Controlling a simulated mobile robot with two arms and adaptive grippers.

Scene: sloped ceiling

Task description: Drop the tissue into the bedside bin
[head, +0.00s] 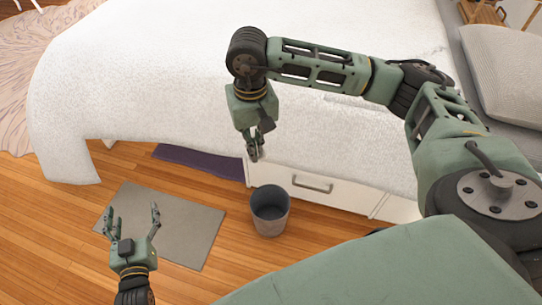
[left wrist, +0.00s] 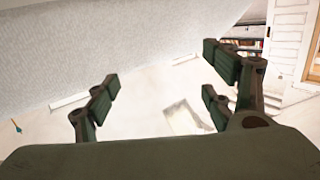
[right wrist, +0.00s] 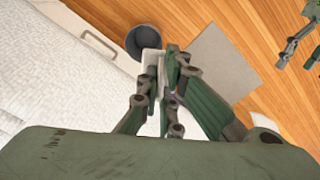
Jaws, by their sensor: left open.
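The bedside bin (head: 270,222) is a dark grey, round, open-topped bin on the wooden floor in front of the bed drawer. It also shows in the right wrist view (right wrist: 139,38). My right gripper (head: 256,155) hangs fingers-down above and slightly left of the bin in the head view. Its fingers are shut on a small whitish tissue (right wrist: 152,60), which shows between the fingertips in the right wrist view and overlaps the bin's edge there. The fingers hide part of it. My left gripper (head: 133,212) is open and empty over the grey mat at lower left.
A bed with a white cover (head: 150,80) fills the back. A white drawer front (head: 340,192) with a metal handle stands beside the bin. A grey mat (head: 190,225) and a purple cloth (head: 200,160) lie on the floor. Bare wood surrounds the bin's front and left.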

